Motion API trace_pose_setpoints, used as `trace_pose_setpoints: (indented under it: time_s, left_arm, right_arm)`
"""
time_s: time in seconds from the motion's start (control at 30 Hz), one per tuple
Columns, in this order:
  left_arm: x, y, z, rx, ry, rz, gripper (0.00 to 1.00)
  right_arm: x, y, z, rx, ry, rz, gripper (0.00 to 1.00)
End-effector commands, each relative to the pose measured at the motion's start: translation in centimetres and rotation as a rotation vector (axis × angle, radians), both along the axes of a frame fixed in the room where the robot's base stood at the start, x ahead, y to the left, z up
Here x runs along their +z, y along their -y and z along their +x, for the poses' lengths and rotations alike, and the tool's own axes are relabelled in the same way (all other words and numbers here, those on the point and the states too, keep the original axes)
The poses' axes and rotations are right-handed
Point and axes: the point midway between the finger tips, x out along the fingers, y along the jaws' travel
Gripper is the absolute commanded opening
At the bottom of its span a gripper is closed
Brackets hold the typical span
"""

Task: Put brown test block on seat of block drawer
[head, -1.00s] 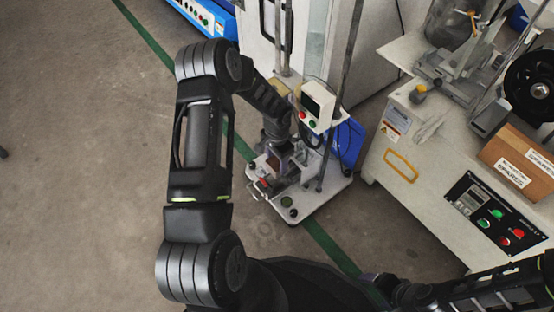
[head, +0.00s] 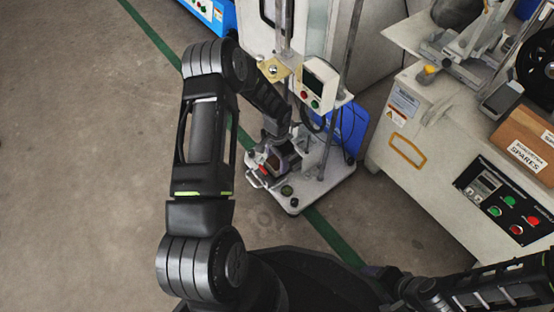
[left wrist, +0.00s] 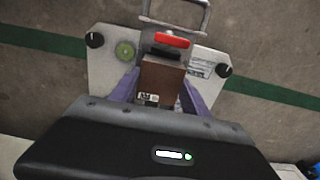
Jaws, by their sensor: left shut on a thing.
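The brown test block (left wrist: 160,82) is between the purple fingers of my left gripper (left wrist: 160,98) in the left wrist view. In the head view, my left gripper (head: 281,160) is low over the small test stand, shut on the block. The block drawer shows in the left wrist view by its metal handle (left wrist: 190,22) and red part (left wrist: 171,40), just beyond the block. Its handle also shows in the head view (head: 256,181). The block and gripper hide most of the seat. I cannot tell whether the block touches it. My right gripper is not in view.
The stand's white base plate (head: 318,192) carries black knobs and a green round spot (head: 287,190). Upright posts and a control box (head: 318,84) rise close beside my left arm. A blue bin (head: 351,128) stands behind. Open floor lies to the left.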

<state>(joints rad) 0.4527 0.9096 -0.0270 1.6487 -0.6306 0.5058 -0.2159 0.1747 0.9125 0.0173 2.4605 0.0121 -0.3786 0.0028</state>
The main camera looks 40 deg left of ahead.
Motion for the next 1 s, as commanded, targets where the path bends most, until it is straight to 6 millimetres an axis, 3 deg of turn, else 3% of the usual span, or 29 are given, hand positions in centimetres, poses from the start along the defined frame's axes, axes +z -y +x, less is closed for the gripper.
trace_pose_setpoints:
  time_s: [0.87,0.9,1.0]
  left_arm:
    - [-0.32,0.0,0.05,0.0,0.001,0.001,0.13]
    - [-0.32,0.0,0.05,0.0,0.001,0.001,0.55]
    - [-0.32,-0.01,0.04,0.0,0.001,0.0,0.63]
  right_arm:
    - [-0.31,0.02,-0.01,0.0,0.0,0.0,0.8]
    - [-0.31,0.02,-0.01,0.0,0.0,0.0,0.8]
    - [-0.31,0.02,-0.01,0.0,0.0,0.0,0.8]
